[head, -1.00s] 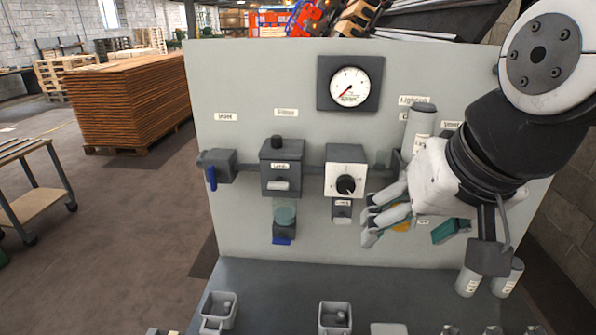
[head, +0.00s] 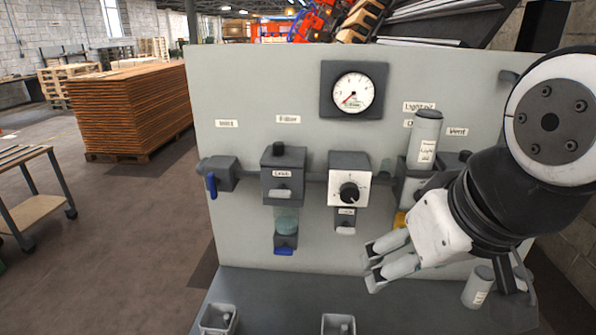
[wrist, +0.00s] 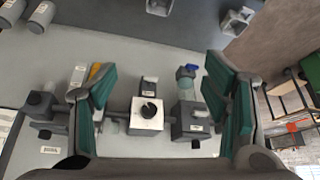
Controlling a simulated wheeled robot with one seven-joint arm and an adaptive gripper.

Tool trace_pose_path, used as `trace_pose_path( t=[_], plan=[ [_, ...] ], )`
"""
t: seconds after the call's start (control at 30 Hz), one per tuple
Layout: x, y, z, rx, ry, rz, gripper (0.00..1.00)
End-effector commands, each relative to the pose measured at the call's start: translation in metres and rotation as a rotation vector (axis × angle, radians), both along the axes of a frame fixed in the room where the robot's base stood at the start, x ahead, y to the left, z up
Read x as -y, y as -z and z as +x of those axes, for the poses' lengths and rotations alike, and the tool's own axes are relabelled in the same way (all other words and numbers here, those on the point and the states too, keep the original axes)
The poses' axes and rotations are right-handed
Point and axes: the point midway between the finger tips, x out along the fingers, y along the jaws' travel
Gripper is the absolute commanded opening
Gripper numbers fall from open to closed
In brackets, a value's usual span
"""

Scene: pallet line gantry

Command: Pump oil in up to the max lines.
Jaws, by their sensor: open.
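My gripper (head: 372,268) is open and empty, in front of the lower right of the grey panel (head: 240,100). Its two green-padded fingers (wrist: 161,68) stand wide apart in the wrist view, with the panel units beyond. A grey labelled cylinder (head: 425,138) stands at the right unit, above a yellow part (head: 400,220). My arm partly hides this unit. Left of it are a white-faced unit with a black knob (head: 349,192) and a block with a clear bluish bowl (head: 286,220). The knob also shows in the wrist view (wrist: 148,110). No max line or oil level is readable.
A round gauge (head: 353,90) sits above, its red needle toward lower left. A valve with a blue lever (head: 212,184) is at the left. Small grey holders (head: 218,319) stand on the dark shelf (head: 270,290). A grey labelled canister (head: 478,287) stands at lower right.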

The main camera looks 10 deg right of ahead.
Motion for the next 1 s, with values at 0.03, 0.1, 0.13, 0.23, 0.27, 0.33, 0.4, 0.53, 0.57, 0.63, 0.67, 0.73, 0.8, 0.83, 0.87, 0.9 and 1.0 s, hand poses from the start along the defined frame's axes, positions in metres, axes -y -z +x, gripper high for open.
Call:
trace_pose_path(
  t=[0.03, 0.1, 0.13, 0.23, 0.27, 0.33, 0.4, 0.53, 0.57, 0.63, 0.67, 0.73, 0.8, 0.83, 0.87, 0.9, 1.0],
  plan=[
    [0.000, 0.000, 0.000, 0.000, 0.000, 0.000, 0.69],
    [0.000, 0.000, 0.000, 0.000, 0.000, 0.000, 0.69],
    [0.000, 0.000, 0.000, 0.000, 0.000, 0.000, 0.69],
    [0.000, 0.000, 0.000, 0.000, 0.000, 0.000, 0.69],
    [0.000, 0.000, 0.000, 0.000, 0.000, 0.000, 0.69],
    [0.000, 0.000, 0.000, 0.000, 0.001, 0.000, 0.69],
    [0.000, 0.000, 0.000, 0.000, 0.001, 0.000, 0.69],
    [0.000, 0.000, 0.000, 0.000, 0.001, 0.000, 0.69],
    [0.000, 0.000, 0.000, 0.000, 0.001, 0.000, 0.69],
    [0.000, 0.000, 0.000, 0.000, 0.000, 0.000, 0.69],
    [0.000, 0.000, 0.000, 0.000, 0.001, 0.000, 0.62],
    [0.000, -0.002, 0.002, 0.001, 0.002, 0.001, 0.46],
    [0.002, -0.007, 0.006, 0.007, 0.008, 0.002, 0.30],
    [0.003, -0.010, 0.010, 0.010, 0.011, 0.003, 0.24],
    [0.004, -0.014, 0.014, 0.014, 0.016, 0.004, 0.17],
    [0.007, -0.021, 0.021, 0.021, 0.024, 0.006, 0.08],
    [0.016, -0.045, 0.043, 0.045, 0.050, 0.011, 0.00]
  ],
)
